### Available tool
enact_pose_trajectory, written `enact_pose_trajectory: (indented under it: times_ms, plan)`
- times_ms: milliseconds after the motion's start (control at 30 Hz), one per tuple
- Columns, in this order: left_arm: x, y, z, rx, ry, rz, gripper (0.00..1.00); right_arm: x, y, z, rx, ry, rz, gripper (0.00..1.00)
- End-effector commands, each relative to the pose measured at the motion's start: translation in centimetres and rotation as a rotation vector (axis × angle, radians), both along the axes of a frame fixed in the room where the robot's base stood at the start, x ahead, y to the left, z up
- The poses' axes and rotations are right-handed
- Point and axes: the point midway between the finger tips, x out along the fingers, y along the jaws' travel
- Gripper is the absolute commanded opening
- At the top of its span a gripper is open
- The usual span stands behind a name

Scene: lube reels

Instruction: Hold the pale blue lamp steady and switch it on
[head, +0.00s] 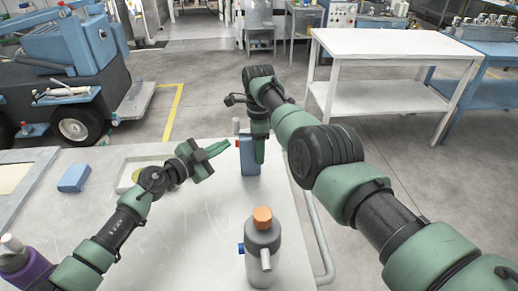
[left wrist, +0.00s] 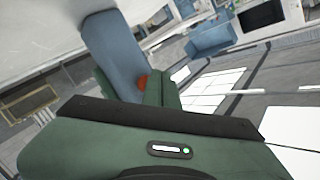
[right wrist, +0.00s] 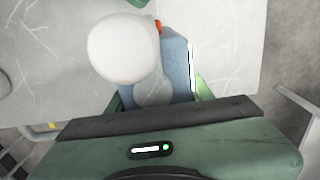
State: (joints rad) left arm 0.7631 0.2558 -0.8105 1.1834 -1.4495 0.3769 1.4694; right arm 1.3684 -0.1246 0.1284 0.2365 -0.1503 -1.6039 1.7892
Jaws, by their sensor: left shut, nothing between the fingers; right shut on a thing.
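The pale blue lamp (head: 250,160) stands upright near the table's far right edge. It has a blue box-like body and a round white head (right wrist: 120,48). A small red-orange button (head: 237,143) is on its left side and also shows in the left wrist view (left wrist: 143,82). My right gripper (head: 259,152) points down and is shut on the lamp's body (right wrist: 170,65), a finger on each side. My left gripper (head: 226,145) is shut and empty, its tips right by the button. I cannot tell whether they touch it.
A grey bottle (head: 263,238) with an orange cap stands on the table in front of the lamp. A blue block (head: 74,177) lies at the left, and a shallow tray (head: 127,172) sits behind my left arm. A purple bottle (head: 28,268) is at the lower left.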

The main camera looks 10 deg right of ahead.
Motion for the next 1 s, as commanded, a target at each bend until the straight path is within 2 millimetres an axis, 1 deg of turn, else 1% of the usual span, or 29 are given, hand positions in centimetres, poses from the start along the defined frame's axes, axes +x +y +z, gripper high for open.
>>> enact_pose_trajectory:
  times_ms: [233,700,833,1000]
  plan:
    - [0.1,0.3,0.0,0.000,0.001,0.001,0.00,0.0,0.0,0.1,0.000,-0.001,-0.001,0.00]
    - [0.7,4.9,-0.1,0.000,0.002,0.002,0.00,0.0,-0.1,0.1,0.000,-0.001,-0.001,0.00]
    - [0.7,5.8,-0.1,-0.001,0.002,0.001,0.00,0.0,-0.1,0.1,0.000,-0.001,-0.001,0.00]
    - [0.8,6.0,-0.1,0.000,0.001,0.001,0.00,0.0,-0.1,0.1,0.000,-0.002,-0.001,0.00]
